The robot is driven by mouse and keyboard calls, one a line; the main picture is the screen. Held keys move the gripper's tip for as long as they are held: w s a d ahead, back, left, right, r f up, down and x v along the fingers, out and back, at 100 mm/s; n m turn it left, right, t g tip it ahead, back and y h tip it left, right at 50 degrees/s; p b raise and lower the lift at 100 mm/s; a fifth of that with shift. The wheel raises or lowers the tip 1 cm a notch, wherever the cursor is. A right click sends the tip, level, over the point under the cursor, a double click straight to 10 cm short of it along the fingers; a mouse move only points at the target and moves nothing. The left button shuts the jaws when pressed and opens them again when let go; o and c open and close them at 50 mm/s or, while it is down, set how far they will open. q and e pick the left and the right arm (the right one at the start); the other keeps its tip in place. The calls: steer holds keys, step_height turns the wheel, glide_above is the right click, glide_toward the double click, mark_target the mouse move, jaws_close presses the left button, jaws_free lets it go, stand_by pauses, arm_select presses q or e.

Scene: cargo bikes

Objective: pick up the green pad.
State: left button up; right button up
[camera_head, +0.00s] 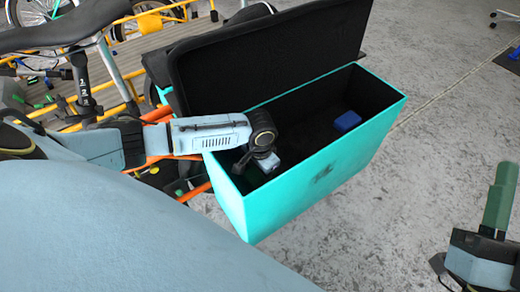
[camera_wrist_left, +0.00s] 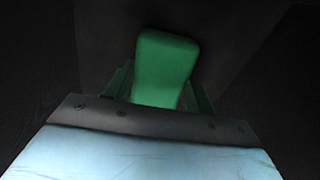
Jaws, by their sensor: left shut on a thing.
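The green pad (camera_wrist_left: 166,62) stands out in the middle of the left wrist view, a rounded block between my gripper's green fingers. My left gripper (camera_wrist_left: 160,92) is shut on it. In the head view my left gripper (camera_head: 268,163) reaches down into the near left end of the turquoise cargo box (camera_head: 310,185). Its fingertips and the pad are hidden there by the wrist and the dark interior. My right gripper (camera_head: 497,205) shows at the lower right, with green fingers pointing up, away from the box. Its finger gap is not clear.
The box's black lid (camera_head: 265,55) stands open behind it. A blue block (camera_head: 346,121) lies inside at the right end. The grey floor (camera_head: 440,130) right of the box is mostly clear.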

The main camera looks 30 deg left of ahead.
arm_select(q)
steer(key=shift+r, duration=0.1)
